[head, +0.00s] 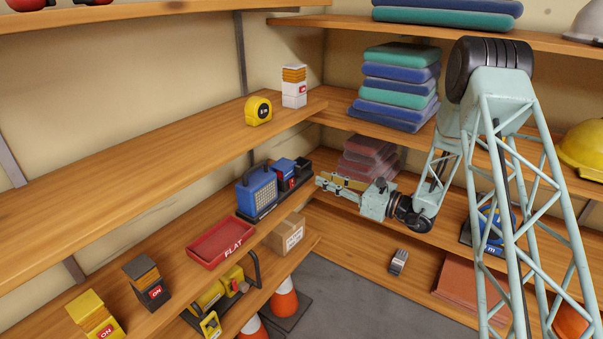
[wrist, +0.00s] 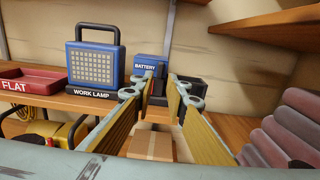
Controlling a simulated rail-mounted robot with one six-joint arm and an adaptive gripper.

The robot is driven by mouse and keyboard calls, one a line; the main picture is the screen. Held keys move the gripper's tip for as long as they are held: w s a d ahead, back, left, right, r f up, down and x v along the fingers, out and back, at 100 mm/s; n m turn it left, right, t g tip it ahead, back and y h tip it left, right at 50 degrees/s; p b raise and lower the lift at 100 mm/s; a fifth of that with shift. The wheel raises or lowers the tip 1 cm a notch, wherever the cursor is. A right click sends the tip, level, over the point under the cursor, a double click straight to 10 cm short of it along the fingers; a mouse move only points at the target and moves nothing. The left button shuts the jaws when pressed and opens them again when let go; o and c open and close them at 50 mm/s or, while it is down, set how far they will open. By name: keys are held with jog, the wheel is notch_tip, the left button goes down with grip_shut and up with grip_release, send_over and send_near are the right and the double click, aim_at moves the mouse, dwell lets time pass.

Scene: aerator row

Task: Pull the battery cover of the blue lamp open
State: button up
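The blue lamp (head: 257,190) stands on the middle shelf at the left. In the wrist view the lamp (wrist: 95,65) has a pale grid front, a dark handle and a black base marked WORK LAMP. Right of it is a blue box marked BATTERY (wrist: 150,66), which also shows in the head view (head: 284,170). The cover looks closed, but its lower part is hidden by my fingers. My gripper (wrist: 160,95) is open and empty, its yellow-padded fingers apart. In the head view my gripper (head: 322,182) is right of the battery box, apart from it.
A black block (head: 302,167) sits right of the battery box. A red FLAT tray (head: 222,241) lies left of the lamp. A cardboard box (head: 287,234) stands below. Pinkish folded cloths (head: 368,160) are stacked behind my gripper. The shelf above (head: 200,140) overhangs the lamp.

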aim_at(300, 171)
jog(key=shift+b+x, duration=0.5)
jog(key=shift+x, duration=4.6)
jog(key=shift+c, duration=0.9)
grip_shut()
